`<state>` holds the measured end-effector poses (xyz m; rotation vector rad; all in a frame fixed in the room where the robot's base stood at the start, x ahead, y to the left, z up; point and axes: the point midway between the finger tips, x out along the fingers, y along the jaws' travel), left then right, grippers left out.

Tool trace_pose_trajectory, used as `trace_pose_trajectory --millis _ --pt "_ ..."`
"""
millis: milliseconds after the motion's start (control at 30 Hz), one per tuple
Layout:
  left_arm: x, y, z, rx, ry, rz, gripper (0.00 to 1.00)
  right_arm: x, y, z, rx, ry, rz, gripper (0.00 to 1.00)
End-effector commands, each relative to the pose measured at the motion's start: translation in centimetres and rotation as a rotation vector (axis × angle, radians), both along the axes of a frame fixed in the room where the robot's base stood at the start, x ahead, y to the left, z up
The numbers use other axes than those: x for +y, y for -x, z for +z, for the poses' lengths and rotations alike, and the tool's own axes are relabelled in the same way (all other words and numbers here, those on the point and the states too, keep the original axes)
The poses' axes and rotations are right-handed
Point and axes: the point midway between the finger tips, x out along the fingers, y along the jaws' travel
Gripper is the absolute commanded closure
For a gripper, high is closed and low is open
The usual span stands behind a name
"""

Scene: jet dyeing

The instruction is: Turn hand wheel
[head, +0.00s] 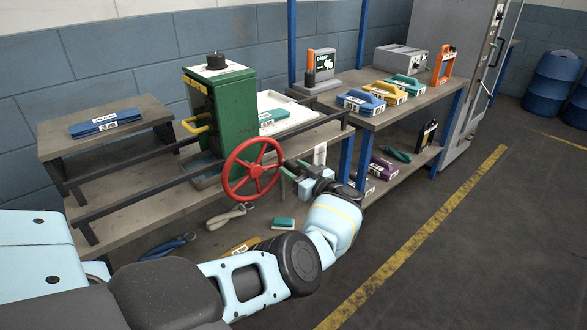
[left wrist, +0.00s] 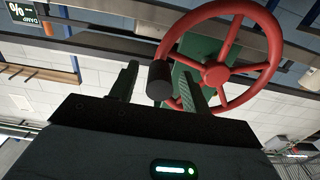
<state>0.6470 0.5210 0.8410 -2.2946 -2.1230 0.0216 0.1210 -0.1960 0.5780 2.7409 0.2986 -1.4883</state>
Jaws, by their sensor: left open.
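The red hand wheel (head: 256,170) is mounted on the front of the green machine (head: 234,112), facing the aisle. It also shows in the left wrist view (left wrist: 216,74), with its spokes, hub and a black handle knob (left wrist: 160,82) sticking out from the rim. My left gripper (head: 295,174) is at the right side of the wheel in the head view. In the left wrist view its two fingers (left wrist: 157,90) are spread apart, with the knob between them and gaps on both sides. My right gripper is not in view.
Pliers (head: 168,246) and clamps lie on the lower shelf. The floor beyond the yellow line is clear.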

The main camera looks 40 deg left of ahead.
Motion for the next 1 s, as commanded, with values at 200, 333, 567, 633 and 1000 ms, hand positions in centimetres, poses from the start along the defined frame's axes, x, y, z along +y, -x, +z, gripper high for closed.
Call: trace_pose_trajectory --millis 200,333,567,633,1000 --pt "-3.5 0.2 0.1 -0.001 0.0 -0.003 0.52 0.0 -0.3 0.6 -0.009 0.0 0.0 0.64" --pt "-5.4 0.4 0.1 0.0 0.0 -0.003 0.52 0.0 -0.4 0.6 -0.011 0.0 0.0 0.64" --pt "-7.0 0.5 0.1 0.0 -0.001 -0.001 0.52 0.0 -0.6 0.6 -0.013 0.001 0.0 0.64" --pt "-7.1 0.5 0.1 0.0 -0.001 -0.001 0.52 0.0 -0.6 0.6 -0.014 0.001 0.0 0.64" --pt "-7.1 0.5 0.1 0.0 -0.001 -0.001 0.52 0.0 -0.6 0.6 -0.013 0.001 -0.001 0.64"
